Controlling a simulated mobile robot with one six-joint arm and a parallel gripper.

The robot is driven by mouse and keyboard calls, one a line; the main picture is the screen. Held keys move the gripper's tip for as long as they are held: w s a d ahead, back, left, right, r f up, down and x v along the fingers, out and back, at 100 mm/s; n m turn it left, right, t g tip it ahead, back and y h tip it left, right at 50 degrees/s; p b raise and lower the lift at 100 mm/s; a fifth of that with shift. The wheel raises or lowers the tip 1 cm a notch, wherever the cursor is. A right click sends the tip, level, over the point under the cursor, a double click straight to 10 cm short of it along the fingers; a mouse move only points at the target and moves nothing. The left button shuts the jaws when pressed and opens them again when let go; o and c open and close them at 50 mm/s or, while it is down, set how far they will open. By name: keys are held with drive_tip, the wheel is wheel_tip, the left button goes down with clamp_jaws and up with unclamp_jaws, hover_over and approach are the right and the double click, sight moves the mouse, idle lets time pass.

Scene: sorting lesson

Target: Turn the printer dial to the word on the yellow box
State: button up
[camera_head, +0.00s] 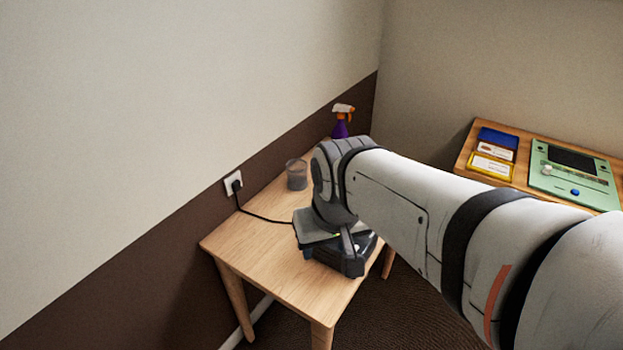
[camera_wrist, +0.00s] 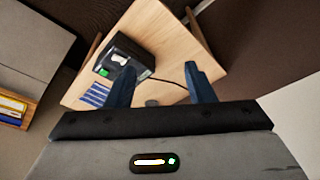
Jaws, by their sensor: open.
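The black printer (camera_wrist: 120,58) sits on the small wooden table in the wrist view, with a white part and a green patch on its top. I cannot make out its dial or the dial's setting. In the head view, my arm covers much of that spot. The yellow box (camera_head: 490,168) lies on the right-hand desk with a white label, its word too small to read. A yellow edge also shows at the left of the wrist view (camera_wrist: 12,106). My gripper (camera_wrist: 163,72) is open and empty above the table, its fingers apart, with the printer beyond the left finger.
The small table (camera_head: 240,240) also holds a dark cup (camera_head: 296,175) and a purple spray bottle (camera_head: 341,125). A black cable runs from the wall socket (camera_head: 233,182) toward the printer. The desk (camera_head: 467,150) holds a blue box (camera_head: 497,138) and a green panel (camera_head: 590,186).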

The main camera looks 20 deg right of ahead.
drive_tip(key=w+d+f+m+g+b, duration=0.1)
drive_tip(key=w+d+f+m+b, duration=0.1)
drive_tip(key=w+d+f, duration=0.3)
drive_tip(key=w+d+f+m+g+b, duration=0.1)
drive_tip(key=w+d+f+m, duration=0.3)
drive_tip(key=w, duration=0.7)
drive_tip(key=w+d+f+m+g+b, duration=0.1)
drive_tip(key=w+d+f+m+b, duration=0.1)
drive_tip(key=w+d+f, duration=0.4)
drive_tip(key=shift+w+d+f+m+b, duration=0.15)
drive_tip(key=shift+w+d+m+b, duration=0.1)
drive_tip(key=shift+w, duration=0.5)
drive_tip(key=shift+w+d+f+m+b, duration=0.1)
drive_tip(key=shift+w+d+m+b, duration=0.1)
drive_tip(key=shift+w, duration=0.55)
drive_tip(key=shift+w+f, duration=0.1)
drive_tip(key=shift+f, duration=0.25)
wheel_tip(320, 180, down, 7)
drive_tip(key=shift+f, duration=0.1)
drive_tip(key=shift+c, duration=0.5)
